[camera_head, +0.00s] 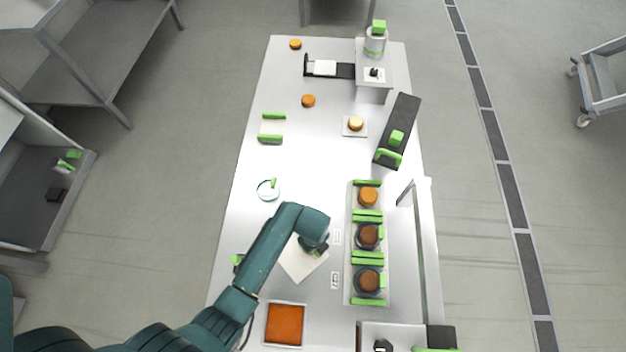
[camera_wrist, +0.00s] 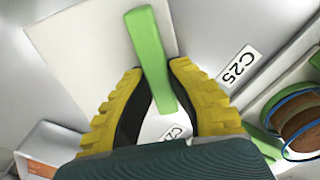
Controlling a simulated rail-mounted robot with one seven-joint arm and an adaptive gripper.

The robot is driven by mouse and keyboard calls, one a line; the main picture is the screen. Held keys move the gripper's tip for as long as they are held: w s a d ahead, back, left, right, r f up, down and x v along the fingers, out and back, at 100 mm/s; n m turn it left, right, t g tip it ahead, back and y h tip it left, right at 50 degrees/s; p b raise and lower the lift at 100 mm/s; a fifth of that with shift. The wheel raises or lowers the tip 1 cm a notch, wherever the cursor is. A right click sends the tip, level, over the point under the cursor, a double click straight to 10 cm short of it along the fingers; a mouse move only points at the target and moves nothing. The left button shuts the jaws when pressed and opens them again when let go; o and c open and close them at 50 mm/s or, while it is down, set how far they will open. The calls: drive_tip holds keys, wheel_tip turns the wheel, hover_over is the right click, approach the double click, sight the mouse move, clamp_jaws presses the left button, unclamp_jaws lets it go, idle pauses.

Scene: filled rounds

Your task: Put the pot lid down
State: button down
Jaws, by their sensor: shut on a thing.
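My gripper (camera_wrist: 157,72) is shut on a green bar (camera_wrist: 146,35), which stands out between its yellow fingertips in the wrist view. Below the bar is a flat cream square (camera_wrist: 75,50); I cannot tell whether the two are joined. In the head view my gripper (camera_head: 318,250) is over the right side of the cream square (camera_head: 299,265). A clear round piece with a teal rim and a green grip, looking like a lid (camera_head: 262,194), lies on the table up and left of my gripper. No lid plate shows clearly in my grip.
Several brown rounds sit in a long tray (camera_head: 350,297) right of my gripper. A square pan with an orange-brown filling (camera_head: 285,325) is below. A dark sloped stand (camera_head: 406,112) is further up. The table (camera_head: 310,165) is clear around its middle.

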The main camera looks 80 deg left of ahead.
drive_tip(key=c, duration=1.2)
unclamp_jaws()
drive_tip(key=shift+f, duration=0.1)
drive_tip(key=shift+o, duration=0.2)
wheel_tip(320, 180, up, 12)
drive_tip(key=p, duration=0.3)
drive_tip(key=shift+r+p, duration=0.2)
drive_tip(key=shift+p, duration=0.1)
